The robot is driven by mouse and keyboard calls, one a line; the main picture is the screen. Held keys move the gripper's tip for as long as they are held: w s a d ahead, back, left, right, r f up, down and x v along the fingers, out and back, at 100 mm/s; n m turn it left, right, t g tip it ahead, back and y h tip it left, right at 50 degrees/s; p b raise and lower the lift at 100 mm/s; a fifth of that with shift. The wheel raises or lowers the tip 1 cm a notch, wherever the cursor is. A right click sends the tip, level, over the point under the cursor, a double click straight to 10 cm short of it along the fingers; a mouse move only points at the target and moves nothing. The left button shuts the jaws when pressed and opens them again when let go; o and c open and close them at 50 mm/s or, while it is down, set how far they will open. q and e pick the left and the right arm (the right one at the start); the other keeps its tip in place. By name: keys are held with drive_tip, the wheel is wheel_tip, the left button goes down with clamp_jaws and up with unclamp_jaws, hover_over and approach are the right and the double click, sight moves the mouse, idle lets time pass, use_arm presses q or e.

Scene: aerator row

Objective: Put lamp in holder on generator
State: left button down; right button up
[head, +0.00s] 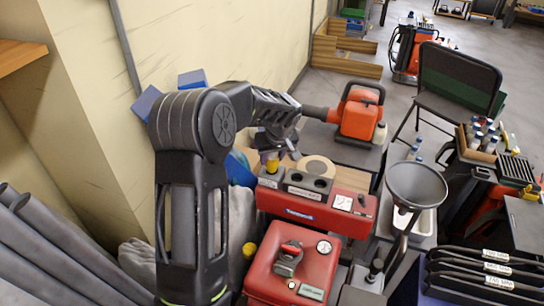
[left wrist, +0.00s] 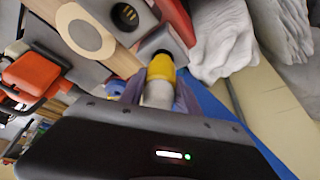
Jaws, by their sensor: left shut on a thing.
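The lamp, with a yellow end (head: 272,166) and a pale body, is held in my left gripper (head: 277,147). In the left wrist view the lamp (left wrist: 161,68) sits between the fingers, its dark tip pointing at a grey holder block (left wrist: 166,42). The tip is at or just over the block's opening; I cannot tell whether it is inside. The red generator (head: 336,219) carries this holder at its left end and a grey block with two dark round openings (head: 308,182) beside it. My right gripper is not in view.
A second red machine (head: 290,268) stands in front of the generator. A grey funnel (head: 415,185) stands to the right. An orange machine (head: 359,112) is behind. Grey pipes (head: 60,255) lie at the left by the wall.

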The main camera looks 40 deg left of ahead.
use_arm(q)
drive_tip(key=shift+f+b, duration=1.05)
drive_tip(key=shift+f, duration=0.2)
drive_tip(key=c, duration=0.8)
unclamp_jaws()
drive_tip(key=shift+r, duration=0.1)
drive_tip(key=v, duration=0.7)
drive_tip(key=shift+s+d+r, duration=0.1)
drive_tip(key=shift+r, duration=0.25)
drive_tip(key=shift+r+p, duration=0.1)
drive_tip(key=shift+p, duration=0.3)
